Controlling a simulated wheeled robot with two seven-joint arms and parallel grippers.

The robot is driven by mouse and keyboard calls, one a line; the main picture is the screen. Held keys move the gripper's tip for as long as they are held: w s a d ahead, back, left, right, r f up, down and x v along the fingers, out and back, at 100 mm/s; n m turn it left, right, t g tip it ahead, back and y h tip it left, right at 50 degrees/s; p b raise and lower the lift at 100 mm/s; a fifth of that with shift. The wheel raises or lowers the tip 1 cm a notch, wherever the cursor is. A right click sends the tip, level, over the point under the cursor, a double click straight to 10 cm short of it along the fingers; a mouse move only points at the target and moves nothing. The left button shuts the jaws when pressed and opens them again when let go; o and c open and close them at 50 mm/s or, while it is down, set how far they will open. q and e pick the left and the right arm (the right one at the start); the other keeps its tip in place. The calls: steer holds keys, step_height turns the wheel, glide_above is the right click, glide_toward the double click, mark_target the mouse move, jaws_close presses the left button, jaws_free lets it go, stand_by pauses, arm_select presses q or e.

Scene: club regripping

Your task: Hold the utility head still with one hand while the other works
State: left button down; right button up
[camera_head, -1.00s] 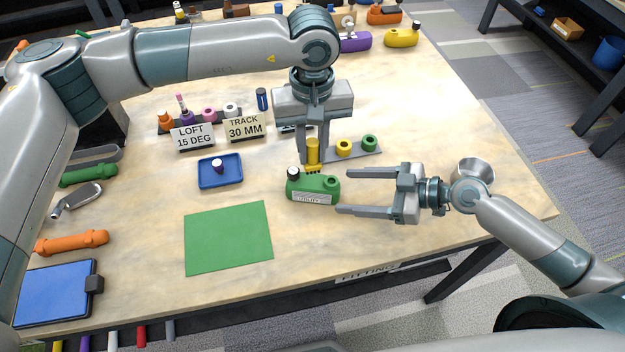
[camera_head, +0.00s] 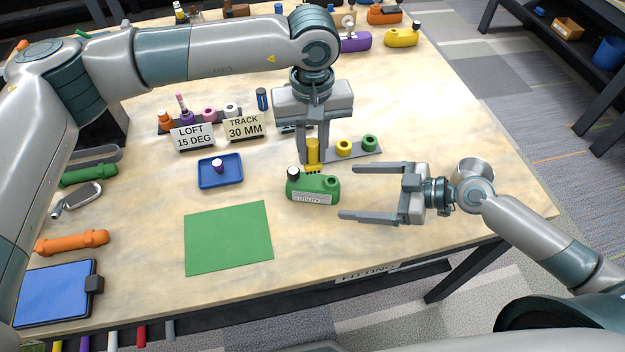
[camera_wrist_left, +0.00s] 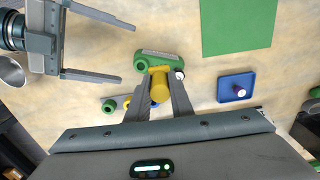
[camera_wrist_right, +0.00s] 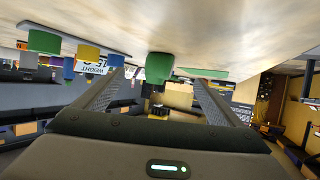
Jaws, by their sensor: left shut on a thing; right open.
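The green utility head (camera_head: 318,196) lies on the table, its label facing the front edge and a white-topped black cap at its left end. My left gripper (camera_head: 312,160) points down just behind it, shut on a yellow cylindrical tool (camera_head: 313,150) with a toothed foot. The foot is at the head's back edge; I cannot tell if it touches. The tool also shows between the fingers in the left wrist view (camera_wrist_left: 160,88). My right gripper (camera_head: 352,192) is open and empty, right of the head, fingers pointing at it. The head shows between them in the right wrist view (camera_wrist_right: 159,68).
A grey rack (camera_head: 362,154) with yellow and green round pieces stands behind the head. A blue tray (camera_head: 220,183) with a small purple-and-white piece is left of it. A green mat (camera_head: 228,238) lies front left. A metal bowl (camera_head: 476,168) is beside my right wrist.

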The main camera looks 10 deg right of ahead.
steer(key=v, duration=1.1)
steer(key=shift+s+d, duration=0.15)
steer(key=shift+d, duration=0.1)
arm_select(q)
steer(key=shift+s, duration=0.1)
